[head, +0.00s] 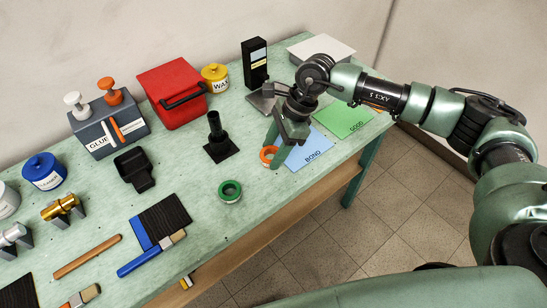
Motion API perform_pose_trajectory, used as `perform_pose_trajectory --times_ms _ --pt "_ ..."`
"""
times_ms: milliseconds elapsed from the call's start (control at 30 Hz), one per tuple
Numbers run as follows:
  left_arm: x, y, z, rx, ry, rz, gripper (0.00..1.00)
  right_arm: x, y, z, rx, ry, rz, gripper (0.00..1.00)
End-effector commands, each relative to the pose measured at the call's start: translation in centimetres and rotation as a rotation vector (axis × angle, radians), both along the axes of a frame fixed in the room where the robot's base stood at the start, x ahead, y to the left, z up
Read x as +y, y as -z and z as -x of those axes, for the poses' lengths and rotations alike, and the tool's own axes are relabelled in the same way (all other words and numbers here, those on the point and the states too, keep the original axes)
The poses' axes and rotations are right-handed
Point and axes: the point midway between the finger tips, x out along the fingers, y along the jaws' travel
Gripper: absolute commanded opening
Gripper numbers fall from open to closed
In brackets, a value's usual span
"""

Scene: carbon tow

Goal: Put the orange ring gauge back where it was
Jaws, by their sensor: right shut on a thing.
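The orange ring gauge (267,154) is at the fingertips of my right gripper (277,147), beside the left edge of the blue BOND sheet (306,153). My right gripper points down and is shut on the ring. Its fingers hide part of the ring, and I cannot tell whether the ring touches the table. A green ring (230,191) lies apart on the table to the lower left. My left gripper is not in view.
A black post on a square base (221,150) stands left of my gripper. The green GOOD sheet (343,117) lies to the right. A black stand (255,62), a yellow WAX jar (215,78) and a red box (172,91) are behind. The table's front edge (300,208) is close.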

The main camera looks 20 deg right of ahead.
Motion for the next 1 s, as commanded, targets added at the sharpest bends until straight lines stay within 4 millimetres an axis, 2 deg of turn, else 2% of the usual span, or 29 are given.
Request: perform_pose_trajectory --times_ms 167,400,767,800,867,1000 --pt "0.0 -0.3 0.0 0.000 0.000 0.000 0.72 0.0 1.1 0.0 0.000 0.000 0.000 0.07" --pt "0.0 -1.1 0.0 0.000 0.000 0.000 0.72 0.0 4.5 0.0 0.001 0.000 0.000 0.07" --pt "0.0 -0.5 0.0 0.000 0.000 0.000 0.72 0.0 5.1 0.0 -0.001 -0.001 0.000 0.07" --pt "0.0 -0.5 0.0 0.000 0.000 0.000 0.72 0.0 5.1 0.0 -0.001 -0.001 0.000 0.53" --pt "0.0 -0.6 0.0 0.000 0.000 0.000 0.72 0.0 5.0 0.0 -0.001 -0.001 0.000 0.70" --pt "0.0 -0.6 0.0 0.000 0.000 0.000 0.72 0.0 5.0 0.0 -0.001 -0.001 0.000 0.72"
